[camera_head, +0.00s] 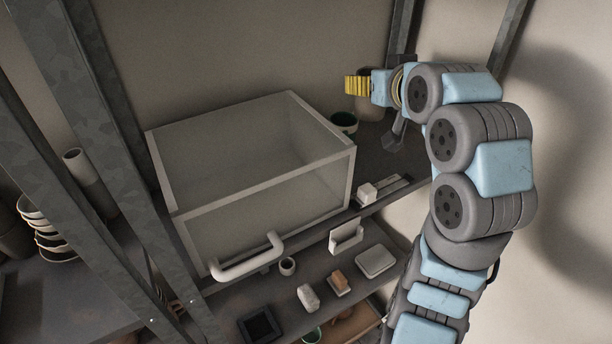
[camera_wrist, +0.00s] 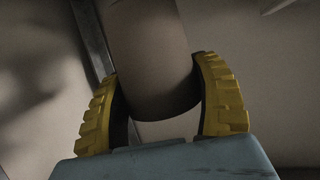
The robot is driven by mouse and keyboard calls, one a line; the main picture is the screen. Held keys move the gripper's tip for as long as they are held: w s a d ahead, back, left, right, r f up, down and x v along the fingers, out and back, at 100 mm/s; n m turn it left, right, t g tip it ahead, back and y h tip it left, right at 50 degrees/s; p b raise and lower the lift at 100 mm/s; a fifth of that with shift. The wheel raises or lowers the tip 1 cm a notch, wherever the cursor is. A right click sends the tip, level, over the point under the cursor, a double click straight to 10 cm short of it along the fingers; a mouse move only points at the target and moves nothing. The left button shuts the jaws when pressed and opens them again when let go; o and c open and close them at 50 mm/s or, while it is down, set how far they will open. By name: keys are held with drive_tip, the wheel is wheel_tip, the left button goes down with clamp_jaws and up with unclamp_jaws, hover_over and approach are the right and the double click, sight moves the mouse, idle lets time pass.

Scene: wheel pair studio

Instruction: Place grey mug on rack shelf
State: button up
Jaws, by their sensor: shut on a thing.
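The grey mug (camera_wrist: 155,60) looks like a plain grey-beige cylinder in the wrist view, held between the yellow fingers of my gripper (camera_wrist: 160,108). The fingers are shut around its sides. In the head view my gripper (camera_head: 357,85) is at the upper middle, above the back right of the rack shelf (camera_head: 400,162). The mug cannot be made out for sure there. A brownish round vessel (camera_head: 370,108) shows just below the fingers, partly hidden by the gripper.
A large clear bin (camera_head: 265,200) with a white handle fills most of the upper shelf. A green-lined cup (camera_head: 344,121) stands behind it, and a small white block (camera_head: 367,192) at its right. The lower shelf (camera_head: 270,295) holds several small items. Metal posts (camera_head: 120,120) stand left.

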drive_tip(key=shift+s+a+r+n+y, duration=0.4)
drive_tip(key=shift+s+a+r, duration=0.05)
drive_tip(key=w+d+f, duration=0.1)
drive_tip(key=w, duration=0.1)
drive_tip(key=w+d+f+p, duration=0.1)
drive_tip(key=w+d, duration=0.1)
drive_tip(key=w+d+f, duration=0.1)
drive_tip(key=w+d, duration=0.1)
drive_tip(key=shift+w+d+f+p, duration=0.1)
drive_tip(key=shift+w+f+p, duration=0.15)
drive_tip(key=shift+p, duration=0.1)
drive_tip(key=shift+w+d+f+p, duration=0.35)
drive_tip(key=shift+w+d+f, duration=0.3)
drive_tip(key=shift+f, duration=0.9)
drive_tip(key=shift+w+d+f+p, duration=0.3)
drive_tip(key=shift+w+d+f, duration=0.35)
drive_tip(key=shift+f, duration=0.9)
drive_tip(key=shift+w+d+f+p, duration=0.45)
drive_tip(key=shift+w+f, duration=0.3)
drive_tip(key=shift+f, duration=0.8)
drive_tip(key=shift+f, duration=0.15)
drive_tip(key=o, duration=1.3)
